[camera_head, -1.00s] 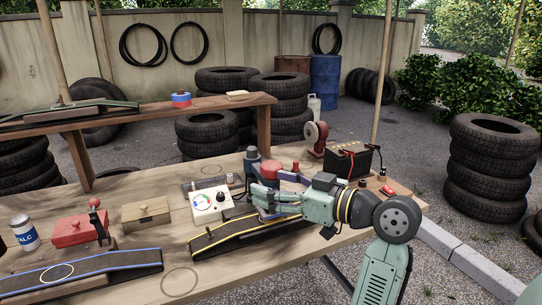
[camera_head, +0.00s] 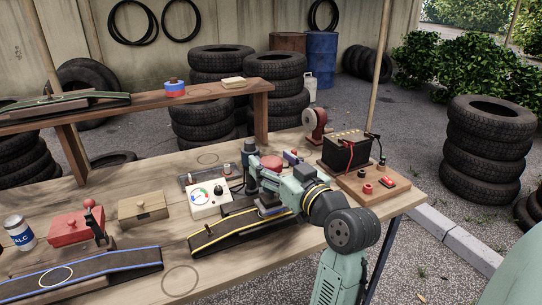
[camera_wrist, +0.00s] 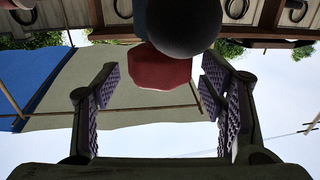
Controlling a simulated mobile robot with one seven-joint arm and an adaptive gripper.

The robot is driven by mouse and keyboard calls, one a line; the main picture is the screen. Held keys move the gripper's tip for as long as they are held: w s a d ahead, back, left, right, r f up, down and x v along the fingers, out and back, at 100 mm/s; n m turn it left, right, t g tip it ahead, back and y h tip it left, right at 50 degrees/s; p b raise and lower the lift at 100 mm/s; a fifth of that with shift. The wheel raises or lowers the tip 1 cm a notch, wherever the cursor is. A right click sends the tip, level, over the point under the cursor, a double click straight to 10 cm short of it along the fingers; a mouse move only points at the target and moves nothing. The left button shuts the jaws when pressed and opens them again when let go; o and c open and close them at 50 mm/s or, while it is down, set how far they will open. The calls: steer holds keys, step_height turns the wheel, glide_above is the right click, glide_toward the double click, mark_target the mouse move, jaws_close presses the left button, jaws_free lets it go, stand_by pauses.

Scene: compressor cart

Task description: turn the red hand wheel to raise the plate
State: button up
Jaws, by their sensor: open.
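A red part, apparently the hand wheel (camera_head: 272,163), shows beside my gripper (camera_head: 268,182) at the middle of the bench in the head view. Part of it is hidden by the gripper. In the wrist view a red faceted piece (camera_wrist: 160,70) lies between the two finger pads of my gripper (camera_wrist: 158,88), with clear gaps at both sides. A dark round knob-like part (camera_wrist: 180,22) covers its upper part. The fingers are spread and hold nothing. Whether anything touches the red piece is unclear. I cannot make out the plate.
A white gauge box (camera_head: 210,198) stands left of the gripper, and a black yellow-edged strip (camera_head: 222,236) lies in front. A black battery (camera_head: 345,150) and a red wheel-like device (camera_head: 315,122) stand to the right.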

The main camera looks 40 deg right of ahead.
steer(key=shift+w, duration=0.6)
steer(key=shift+d, duration=0.1)
steer(key=c, duration=1.2)
